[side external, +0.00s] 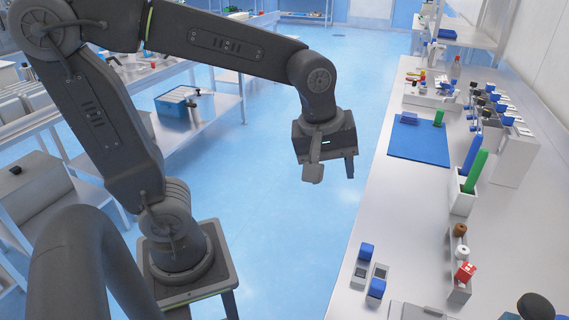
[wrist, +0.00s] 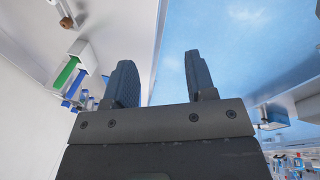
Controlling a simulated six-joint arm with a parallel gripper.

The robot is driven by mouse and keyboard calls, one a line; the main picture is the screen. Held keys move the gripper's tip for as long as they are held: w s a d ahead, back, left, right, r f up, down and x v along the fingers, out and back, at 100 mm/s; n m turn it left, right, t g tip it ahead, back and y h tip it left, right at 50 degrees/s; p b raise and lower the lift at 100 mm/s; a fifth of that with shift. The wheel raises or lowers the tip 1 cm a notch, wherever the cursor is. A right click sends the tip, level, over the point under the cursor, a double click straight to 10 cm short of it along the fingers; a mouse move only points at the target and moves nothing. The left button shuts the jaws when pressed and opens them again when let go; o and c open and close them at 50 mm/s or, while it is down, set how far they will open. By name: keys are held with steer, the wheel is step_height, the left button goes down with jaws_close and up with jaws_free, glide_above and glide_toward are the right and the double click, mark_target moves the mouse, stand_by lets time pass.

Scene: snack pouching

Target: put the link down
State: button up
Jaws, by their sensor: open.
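My gripper (side external: 332,174) hangs over the blue floor, left of the long bench and apart from it. Its two fingers are spread, and the gap between them (wrist: 160,68) is empty in the wrist view. I cannot pick out a link for certain in either view. A blue mat (side external: 420,146) lies on the bench. A small blue piece (side external: 409,118) lies at its far edge, and a green piece (side external: 438,118) stands at its far right corner.
A white holder (side external: 461,200) with tall green (side external: 479,168) and blue (side external: 471,156) pieces stands on the bench (side external: 395,215). Blue-topped items (side external: 376,288) and a red-and-white box (side external: 465,271) are nearer. Several small items crowd the back right. Most of the mat is bare.

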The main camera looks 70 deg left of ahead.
steer(key=s+a+m+t, duration=0.2)
steer(key=s+m, duration=0.5)
steer(key=m, duration=0.5)
steer(key=shift+s+a+r+m+t, duration=0.3)
steer(key=shift+s+a+r+m, duration=0.1)
steer(key=shift+a, duration=0.1)
steer(key=shift+o, duration=0.4)
steer(key=shift+w, duration=0.1)
